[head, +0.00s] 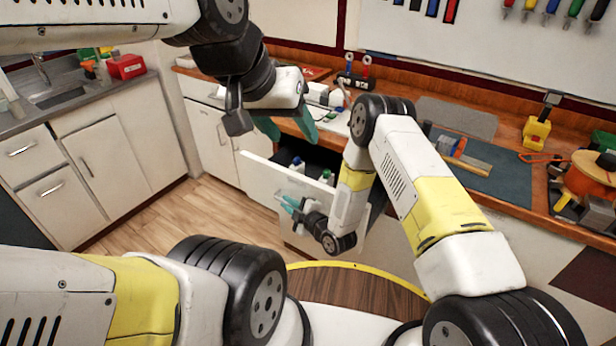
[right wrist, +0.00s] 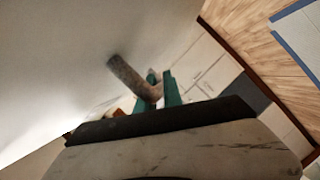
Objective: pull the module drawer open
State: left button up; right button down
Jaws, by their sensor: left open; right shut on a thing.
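The module drawer (head: 262,175) is pulled out from the white cabinet under the wooden bench. Its dark inside shows, with a few small capped items in it. My right gripper (head: 289,204) is at the outer face of the drawer front. In the right wrist view its teal fingers (right wrist: 162,90) are shut on the grey bar handle (right wrist: 128,77), which stands out from the pale drawer front (right wrist: 60,60). My left gripper (head: 288,130) is open and empty, above the drawer near the bench edge.
The wooden bench (head: 510,145) holds a dark mat (head: 490,178), a yellow tool (head: 537,132) and an orange reel (head: 588,175). A sink counter stands at the left. A round wooden top (head: 350,288) is in front of me. The floor (head: 185,215) left of the drawer is clear.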

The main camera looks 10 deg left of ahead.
jog(key=s+a, duration=0.3)
jog(key=s, duration=0.7)
jog(key=shift+a, duration=0.3)
jog(key=shift+s+f, duration=0.1)
jog(key=c, duration=1.8)
grip_release()
jog(key=shift+o, duration=0.2)
